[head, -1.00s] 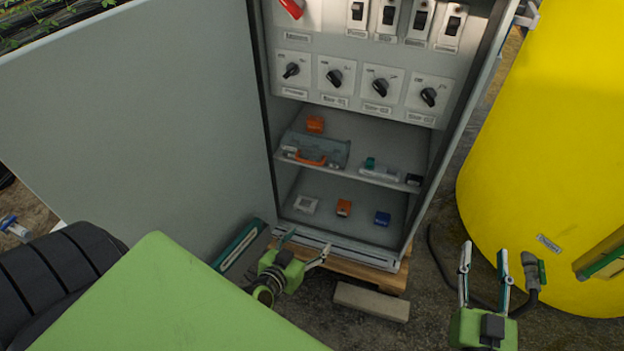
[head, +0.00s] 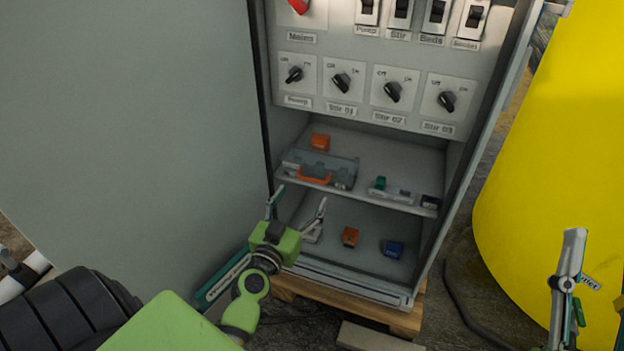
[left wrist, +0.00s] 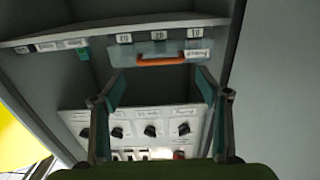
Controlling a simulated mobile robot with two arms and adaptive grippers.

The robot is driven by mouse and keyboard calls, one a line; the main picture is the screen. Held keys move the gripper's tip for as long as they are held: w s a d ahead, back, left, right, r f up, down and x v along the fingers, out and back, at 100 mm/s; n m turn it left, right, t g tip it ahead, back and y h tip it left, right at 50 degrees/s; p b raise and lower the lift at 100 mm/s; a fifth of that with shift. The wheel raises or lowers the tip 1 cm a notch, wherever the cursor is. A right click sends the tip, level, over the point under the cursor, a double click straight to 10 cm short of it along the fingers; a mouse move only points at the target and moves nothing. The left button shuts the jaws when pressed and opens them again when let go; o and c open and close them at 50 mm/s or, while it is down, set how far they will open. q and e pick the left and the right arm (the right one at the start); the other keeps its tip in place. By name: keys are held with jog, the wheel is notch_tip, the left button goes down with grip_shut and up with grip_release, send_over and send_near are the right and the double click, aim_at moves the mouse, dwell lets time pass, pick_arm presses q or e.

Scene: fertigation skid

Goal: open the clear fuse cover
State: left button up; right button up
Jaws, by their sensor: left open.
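The clear fuse cover (head: 340,168) is a bluish see-through panel with an orange handle (head: 314,177), on the upper shelf inside the open cabinet. It appears down. The cover (left wrist: 185,49) and its handle (left wrist: 161,61) also show in the left wrist view, where the picture is upside down, beside small number labels. My left gripper (head: 298,200) is open and empty, just in front of and below the cover, apart from it. Its spread fingers (left wrist: 160,82) frame the area by the handle in the wrist view. My right gripper (head: 570,250) is at the right, seen edge-on.
The cabinet door (head: 130,120) stands open at the left. Switches and knobs (head: 392,90) sit above the shelf. An orange block (head: 320,141) is behind the cover; orange (head: 350,237) and blue (head: 393,249) blocks lie on the cabinet floor. A yellow tank (head: 550,170) stands right.

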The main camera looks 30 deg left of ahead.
aim_at(312, 180)
pick_arm(q)
jog(key=shift+x, duration=4.05)
pick_arm(e)
jog(key=shift+w+f, duration=0.25)
jog(key=shift+f, duration=0.1)
pick_arm(q)
jog(key=shift+d, duration=0.1)
jog(key=c, duration=1.3)
pick_arm(e)
jog(key=shift+w+g, duration=0.1)
jog(key=shift+g, duration=0.2)
